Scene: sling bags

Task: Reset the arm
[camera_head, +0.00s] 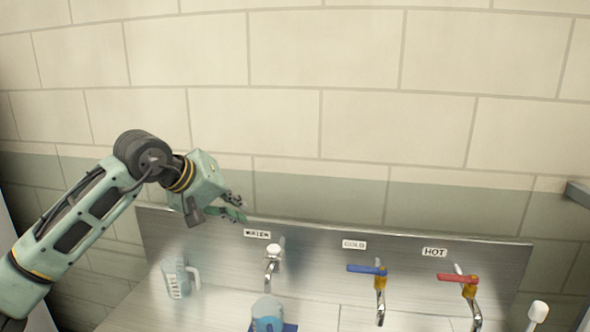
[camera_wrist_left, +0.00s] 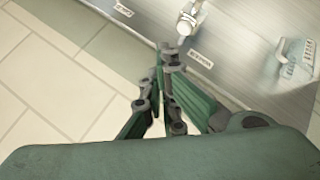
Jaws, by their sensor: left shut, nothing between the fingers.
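My left gripper (camera_head: 239,207) is shut and empty. In the head view it is raised in front of the tiled wall, just above the left part of the metal splashback. My left arm (camera_head: 85,220) comes in from the left, its wrist bent so the fingers point right. In the left wrist view the closed fingers (camera_wrist_left: 169,55) show in front of the metal panel, near the water tap. My right gripper is in neither view.
A metal panel (camera_head: 320,248) carries a water tap (camera_head: 272,262), a cold tap with blue handle (camera_head: 367,269) and a hot tap with red handle (camera_head: 458,278). A clear measuring jug (camera_head: 178,280) and a blue container (camera_head: 267,312) stand below. Space above the panel is clear.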

